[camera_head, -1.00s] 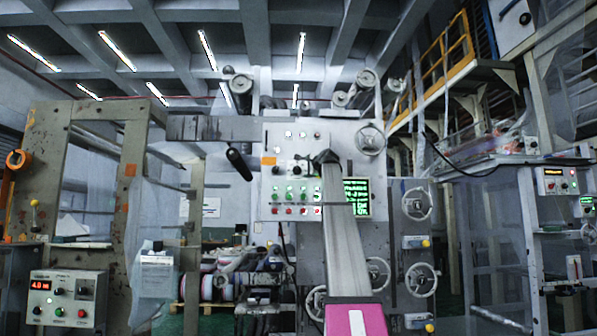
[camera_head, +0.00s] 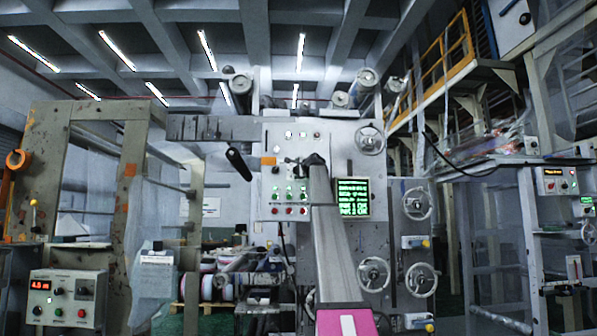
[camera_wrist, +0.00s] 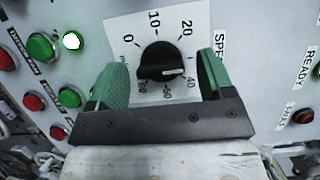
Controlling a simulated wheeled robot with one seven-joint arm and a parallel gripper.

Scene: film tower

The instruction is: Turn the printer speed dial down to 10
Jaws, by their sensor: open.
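The printer speed dial (camera_wrist: 158,58) is a black knob on a white numbered plate (camera_wrist: 142,22) in the wrist view. Its white mark points right and slightly down, close to the 40 side of the scale; the 10 is at the top. My gripper (camera_wrist: 162,66) is open, with one green finger on the left of the knob and one on the right. The right finger covers part of the scale. I cannot tell whether either finger touches the knob. In the head view, my gripper (camera_head: 312,161) is at the control panel (camera_head: 330,135), and I cannot make out the dial there.
Green and red buttons (camera_wrist: 40,46) lie left of the dial plate. READY and other labelled buttons (camera_wrist: 303,117) are on the right. A green-text screen (camera_head: 352,197) is beside my arm. Handwheels (camera_head: 416,204) stand further right.

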